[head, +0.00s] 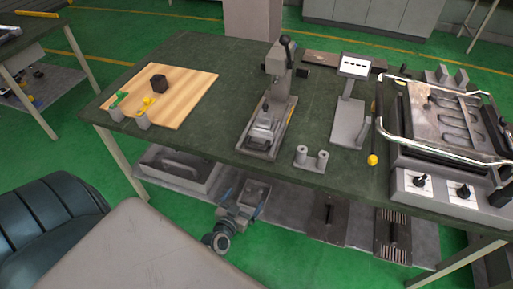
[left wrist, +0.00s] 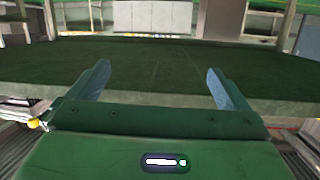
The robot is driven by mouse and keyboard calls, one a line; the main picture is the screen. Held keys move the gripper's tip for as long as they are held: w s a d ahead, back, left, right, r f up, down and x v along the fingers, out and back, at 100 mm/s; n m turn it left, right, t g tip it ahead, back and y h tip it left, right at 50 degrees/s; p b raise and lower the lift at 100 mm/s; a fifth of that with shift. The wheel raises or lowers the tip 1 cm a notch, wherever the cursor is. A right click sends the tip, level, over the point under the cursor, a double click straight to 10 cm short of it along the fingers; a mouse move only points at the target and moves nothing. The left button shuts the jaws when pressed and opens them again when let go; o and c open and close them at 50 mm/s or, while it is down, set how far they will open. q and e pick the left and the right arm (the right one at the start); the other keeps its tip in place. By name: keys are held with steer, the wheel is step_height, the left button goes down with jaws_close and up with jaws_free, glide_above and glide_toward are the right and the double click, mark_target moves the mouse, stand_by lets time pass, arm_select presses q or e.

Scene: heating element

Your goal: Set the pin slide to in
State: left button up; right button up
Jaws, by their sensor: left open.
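My left gripper (head: 241,200) is in front of the workbench's near edge, low, below the grey press-like fixture (head: 276,100) with a black-knobbed lever. Its two blue-padded fingers are spread, with nothing between them. In the left wrist view the open fingers (left wrist: 160,88) point at the bench edge and dark green top (left wrist: 160,62). I cannot make out which part is the pin slide, or its position. The heating unit (head: 422,183) with a metal plate, rails and black knobs stands at the bench's right end. My right gripper is not in view.
Two grey posts (head: 311,158), a display stand (head: 354,66) and a yellow knob (head: 372,160) stand right of the fixture. A lower shelf (head: 285,212) holds trays and plates.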

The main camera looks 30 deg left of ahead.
mark_target(254, 148)
arm_select(q)
step_height(254, 148, up, 13)
steer(key=w+a+n+t+y+p, duration=0.1)
steer(key=w+n+t+y, duration=0.1)
steer(key=w, duration=0.1)
steer(key=x, duration=1)
steer(key=shift+a+p, duration=0.15)
steer(key=shift+p, duration=0.15)
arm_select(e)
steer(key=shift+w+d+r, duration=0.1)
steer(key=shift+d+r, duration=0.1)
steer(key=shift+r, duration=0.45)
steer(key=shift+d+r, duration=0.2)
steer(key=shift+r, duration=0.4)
